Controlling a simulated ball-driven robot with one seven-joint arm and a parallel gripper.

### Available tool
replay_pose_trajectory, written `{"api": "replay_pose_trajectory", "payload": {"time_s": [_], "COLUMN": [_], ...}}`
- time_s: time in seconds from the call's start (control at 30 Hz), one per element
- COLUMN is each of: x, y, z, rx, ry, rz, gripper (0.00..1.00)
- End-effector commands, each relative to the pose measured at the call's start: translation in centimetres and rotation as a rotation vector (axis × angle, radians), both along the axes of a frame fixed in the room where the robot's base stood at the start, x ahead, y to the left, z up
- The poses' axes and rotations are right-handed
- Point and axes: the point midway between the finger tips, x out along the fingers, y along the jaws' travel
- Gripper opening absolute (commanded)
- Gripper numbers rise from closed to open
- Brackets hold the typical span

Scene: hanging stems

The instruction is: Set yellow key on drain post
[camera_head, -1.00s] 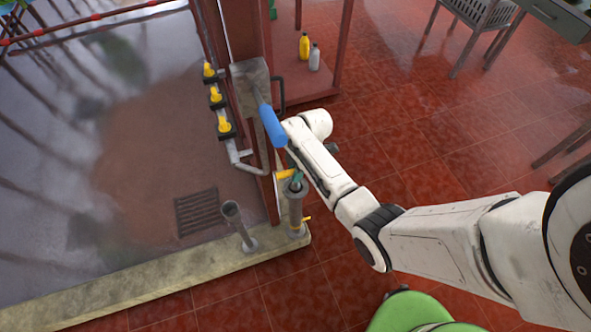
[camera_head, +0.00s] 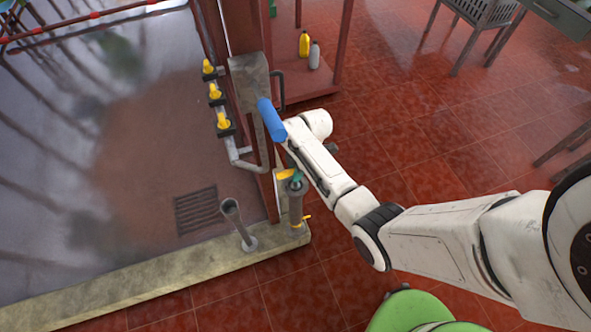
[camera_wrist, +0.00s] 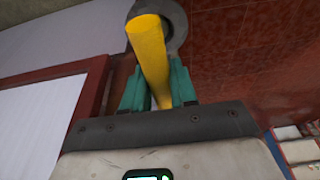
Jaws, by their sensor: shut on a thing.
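The yellow key (camera_wrist: 148,50) is gripped between the teal fingers of my gripper (camera_wrist: 157,88) in the wrist view, its wide end pointing away from the palm. In the head view the key (camera_head: 285,174) shows as a small yellow piece beside my gripper (camera_head: 296,178), at the top of a grey upright post (camera_head: 297,205). A second, shorter grey post (camera_head: 235,222) stands to its left, closer to the floor grate. I cannot tell which is the drain post. In the wrist view a grey round shape (camera_wrist: 178,22) lies behind the key's far end; contact is unclear.
Several yellow-topped valves (camera_head: 216,94) line a pipe on the left. A blue cylinder (camera_head: 271,120) sits close to my arm. A red frame (camera_head: 258,150) stands beside the posts. A stone curb (camera_head: 150,275) runs below. A floor grate (camera_head: 197,209) lies left.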

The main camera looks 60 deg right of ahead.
Motion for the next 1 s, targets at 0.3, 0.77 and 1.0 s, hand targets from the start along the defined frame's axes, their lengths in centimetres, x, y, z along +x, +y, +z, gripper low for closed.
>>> {"api": "replay_pose_trajectory", "payload": {"time_s": [0.3, 0.77, 1.0], "x": [0.0, 0.1, 0.1], "y": [0.0, 0.0, 0.0], "z": [-0.3, -1.1, -1.1], "rx": [-0.001, -0.001, -0.001], "ry": [-0.001, -0.002, -0.002], "rz": [0.000, 0.000, 0.000], "gripper": [0.00, 0.00, 0.00]}}
